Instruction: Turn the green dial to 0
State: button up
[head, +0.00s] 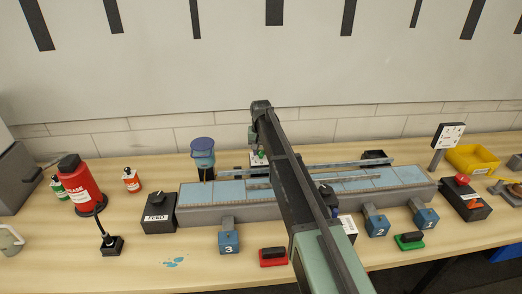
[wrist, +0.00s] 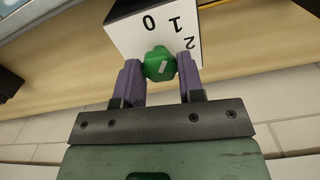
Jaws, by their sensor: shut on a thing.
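The green dial (wrist: 158,62) is on the white face of a dark box (wrist: 142,30), with the digits 0, 1 and 2 printed around it. In the head view, the green dial (head: 262,153) is small behind the conveyor, and my arm covers much of that area and the fingers.
A blue-topped conveyor (head: 230,190) runs across the bench in front of the dial. A blue-lidded container (head: 202,150) stands to the dial's left. A red bottle (head: 80,184) stands farther left. A yellow tray (head: 472,158) and a sign on a post (head: 447,135) are at right.

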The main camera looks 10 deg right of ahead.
aim_at(261, 151)
jog(key=n, duration=0.6)
jog(key=shift+n, duration=0.4)
dwell(0.3)
jog(key=o, duration=0.9)
jog(key=shift+r, duration=0.1)
notch_tip(261, 151, up, 11)
jog(key=p, duration=1.1)
jog(key=shift+f, duration=0.2)
